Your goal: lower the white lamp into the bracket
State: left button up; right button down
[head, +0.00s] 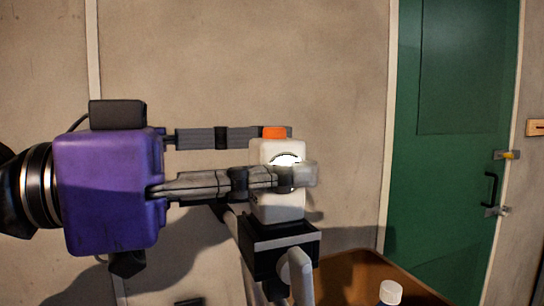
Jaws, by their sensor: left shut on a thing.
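My left gripper (294,154) comes in from the left and is shut on the white lamp (278,206), one finger on its near side and one behind. The lamp is upright, with an orange top and a round bright face partly hidden by the near finger. Directly below it is the black bracket (281,255), box-shaped, on grey tubes. The lamp's lower end meets the bracket's top edge in the picture; I cannot tell whether it is inside or just above. My right gripper is not in view.
A brown table top (350,275) lies at the lower right, with a white-capped object (390,292) at its front. A green door (450,130) with a black handle is on the right. A plain wall (320,60) stands behind the lamp.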

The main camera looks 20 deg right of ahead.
pick_arm(q)
jog(key=o, duration=1.3)
jog(key=a, duration=1.2)
jog(key=shift+s, duration=0.25)
